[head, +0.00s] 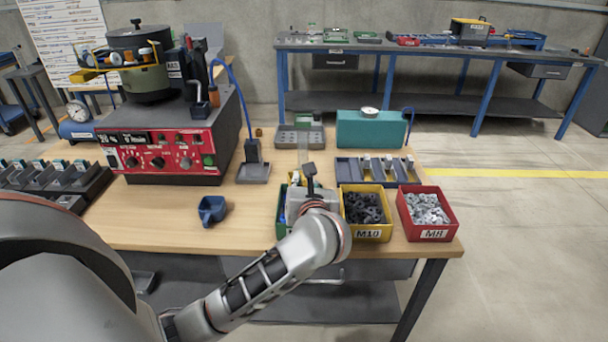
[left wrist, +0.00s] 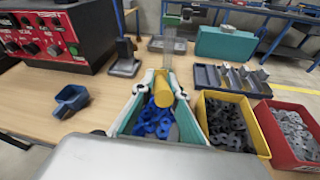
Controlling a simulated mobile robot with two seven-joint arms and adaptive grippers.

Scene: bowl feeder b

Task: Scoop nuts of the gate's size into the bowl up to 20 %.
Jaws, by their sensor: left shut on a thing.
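My left gripper (left wrist: 165,88) is shut on the yellow handle of a scoop (left wrist: 163,92). A clear, see-through part extends beyond the handle, away from me. In the head view the gripper (head: 310,190) is above the green bin (head: 281,222), partly hiding it. The green bin (left wrist: 128,122) holds blue nuts (left wrist: 152,122). A yellow bin (head: 369,235) marked M10 holds dark nuts (head: 364,207). A red bin (head: 433,235) marked M8 holds silvery nuts (head: 426,208). The feeder bowl (head: 145,80) stands on the red-fronted unit (head: 165,152); its inside and gate are not clear.
A small blue cup (head: 212,209) stands on the wooden table (head: 160,215). A dark stand (head: 254,165), a teal box (head: 370,128) and a dark slotted tray (head: 375,170) are behind the bins. Table around the blue cup is free.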

